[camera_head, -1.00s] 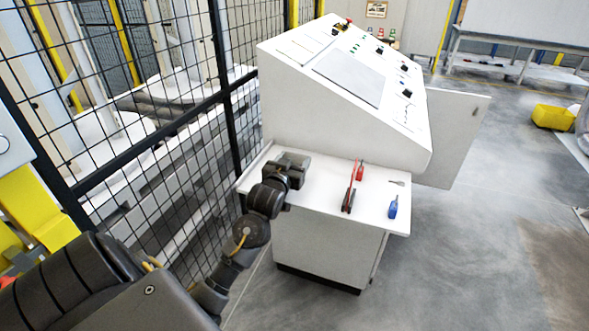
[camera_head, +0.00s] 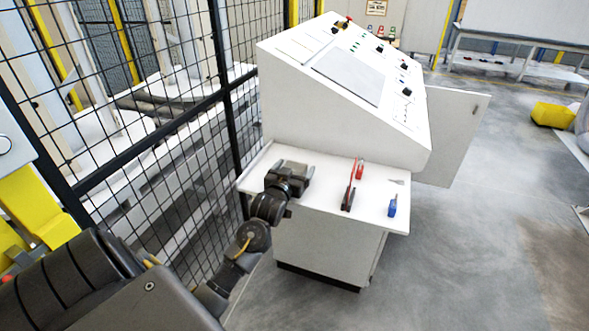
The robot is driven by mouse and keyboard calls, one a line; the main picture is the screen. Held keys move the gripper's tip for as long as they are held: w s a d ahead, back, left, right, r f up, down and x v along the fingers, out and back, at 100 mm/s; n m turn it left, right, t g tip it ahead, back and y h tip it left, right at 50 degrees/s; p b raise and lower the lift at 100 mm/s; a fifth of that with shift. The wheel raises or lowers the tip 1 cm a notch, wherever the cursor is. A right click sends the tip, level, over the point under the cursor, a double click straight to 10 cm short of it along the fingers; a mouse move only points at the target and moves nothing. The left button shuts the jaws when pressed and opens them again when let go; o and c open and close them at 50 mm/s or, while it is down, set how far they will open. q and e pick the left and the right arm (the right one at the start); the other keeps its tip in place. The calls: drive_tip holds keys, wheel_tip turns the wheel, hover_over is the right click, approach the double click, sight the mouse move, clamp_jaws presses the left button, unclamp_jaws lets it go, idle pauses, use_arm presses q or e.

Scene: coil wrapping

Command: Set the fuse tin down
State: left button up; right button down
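My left gripper (camera_head: 292,168) is over the left part of the white shelf (camera_head: 330,203) of the control desk, low over its surface. Its two dark fingers point away from me, with a pale grey patch between them. I cannot tell whether that patch is a tin or the shelf showing through. I cannot make out the fuse tin anywhere else. My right gripper is not in view.
To the right on the shelf lie red-handled pliers (camera_head: 349,190), a small red item (camera_head: 360,168) and a blue-handled tool (camera_head: 392,207). The desk's sloped panel (camera_head: 350,70) rises behind. A black mesh fence (camera_head: 180,130) stands close on the left.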

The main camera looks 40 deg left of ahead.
use_arm(q)
drive_tip(key=shift+r, duration=0.25)
drive_tip(key=b+v, duration=0.1)
drive_tip(key=v, duration=1.1)
drive_tip(key=shift+d+f, duration=0.1)
drive_tip(key=shift+f, duration=0.05)
